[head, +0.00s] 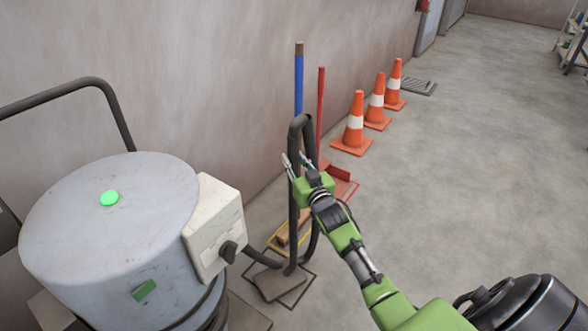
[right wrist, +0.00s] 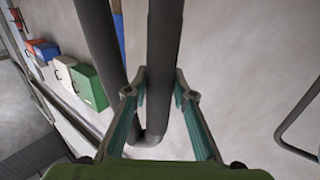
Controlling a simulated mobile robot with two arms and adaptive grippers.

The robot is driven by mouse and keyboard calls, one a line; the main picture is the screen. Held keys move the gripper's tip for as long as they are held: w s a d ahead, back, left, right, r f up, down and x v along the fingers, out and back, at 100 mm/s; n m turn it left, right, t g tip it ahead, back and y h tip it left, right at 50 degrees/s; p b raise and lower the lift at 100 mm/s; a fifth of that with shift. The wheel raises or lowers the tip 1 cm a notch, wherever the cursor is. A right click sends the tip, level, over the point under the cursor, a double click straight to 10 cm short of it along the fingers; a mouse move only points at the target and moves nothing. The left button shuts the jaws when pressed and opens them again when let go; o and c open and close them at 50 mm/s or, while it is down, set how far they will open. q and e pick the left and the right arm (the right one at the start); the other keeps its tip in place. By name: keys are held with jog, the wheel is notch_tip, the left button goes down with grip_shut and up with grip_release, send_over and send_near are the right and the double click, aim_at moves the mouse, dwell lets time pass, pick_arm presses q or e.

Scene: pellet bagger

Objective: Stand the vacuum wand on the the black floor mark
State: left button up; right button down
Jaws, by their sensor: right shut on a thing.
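The vacuum wand (head: 293,215) is a dark grey upright tube with a hose looping over at its top and a flat grey floor nozzle (head: 279,284) at its foot. My right gripper (head: 296,164) is shut on the upper part of the tube. The right wrist view shows the tube between the two fingers (right wrist: 160,95). The black floor mark (head: 307,283) is a thin dark outline on the floor. The nozzle is over this outline and hides part of it; I cannot tell whether it touches the floor. My left gripper is out of view.
The grey vacuum drum (head: 110,235) with a switch box (head: 214,228) stands at left. A blue-handled broom (head: 299,80) and red-handled dustpan (head: 320,100) stand by the wall. Yellow (head: 272,241) and red (head: 354,190) floor marks lie behind.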

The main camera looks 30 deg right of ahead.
jog(key=shift+f, duration=0.55)
jog(key=shift+f+b, duration=0.35)
jog(key=shift+f, duration=0.1)
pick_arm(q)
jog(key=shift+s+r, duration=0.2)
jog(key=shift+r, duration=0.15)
pick_arm(e)
jog(key=c, duration=1.7)
grip_release()
jog(key=shift+f, duration=0.2)
